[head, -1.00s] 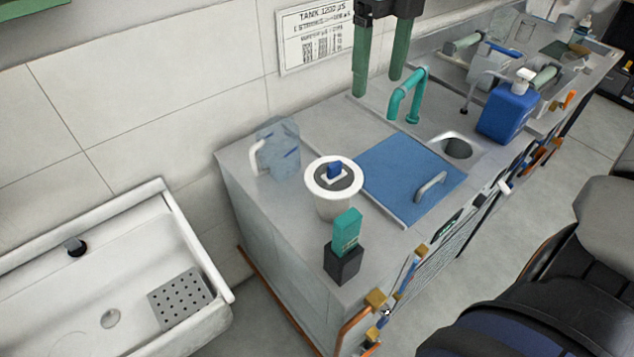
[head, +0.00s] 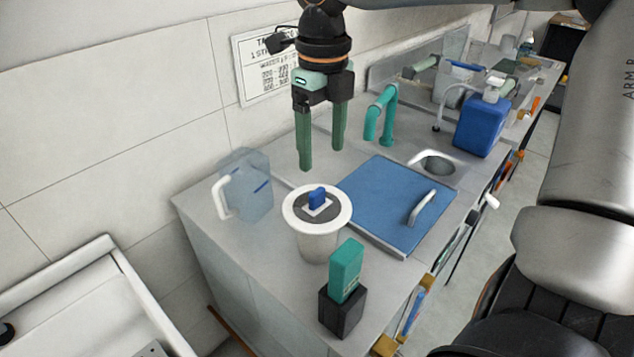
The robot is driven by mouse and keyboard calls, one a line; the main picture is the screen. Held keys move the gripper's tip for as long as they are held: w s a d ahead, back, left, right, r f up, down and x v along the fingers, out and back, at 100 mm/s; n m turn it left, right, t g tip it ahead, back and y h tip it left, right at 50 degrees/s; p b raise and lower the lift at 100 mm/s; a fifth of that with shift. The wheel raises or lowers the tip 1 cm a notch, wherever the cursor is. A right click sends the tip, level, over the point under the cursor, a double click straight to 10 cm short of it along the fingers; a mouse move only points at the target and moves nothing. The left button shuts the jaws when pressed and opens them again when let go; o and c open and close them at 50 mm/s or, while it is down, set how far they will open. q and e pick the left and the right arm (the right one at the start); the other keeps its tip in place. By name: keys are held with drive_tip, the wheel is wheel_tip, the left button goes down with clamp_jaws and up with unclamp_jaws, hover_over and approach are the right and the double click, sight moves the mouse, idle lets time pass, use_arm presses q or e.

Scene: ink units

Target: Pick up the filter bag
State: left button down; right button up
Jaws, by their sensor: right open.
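What looks like the filter bag (head: 318,246) is a pale, round, tapering body with a wide white rim, standing upright on the grey counter. A dark grey disc with a small white plate and a blue block (head: 317,197) sits inside its rim. My right gripper (head: 322,158) points down with its two green fingers apart and nothing between them. It hangs above the counter, behind the bag in the picture, clear of the rim. My left gripper is not in view.
A translucent jug (head: 246,187) stands left of the bag. A teal device in a black holder (head: 342,297) stands in front. A blue lid with a handle (head: 390,205) lies right, with a teal pipe (head: 379,112) and blue bottle (head: 482,126) beyond. A white sink (head: 75,285) is lower left.

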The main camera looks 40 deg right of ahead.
sight(317, 191)
drive_tip(key=f, duration=0.8)
drive_tip(key=shift+w+a+f, duration=0.25)
drive_tip(key=shift+w, duration=0.05)
clamp_jaws()
idle(0.3)
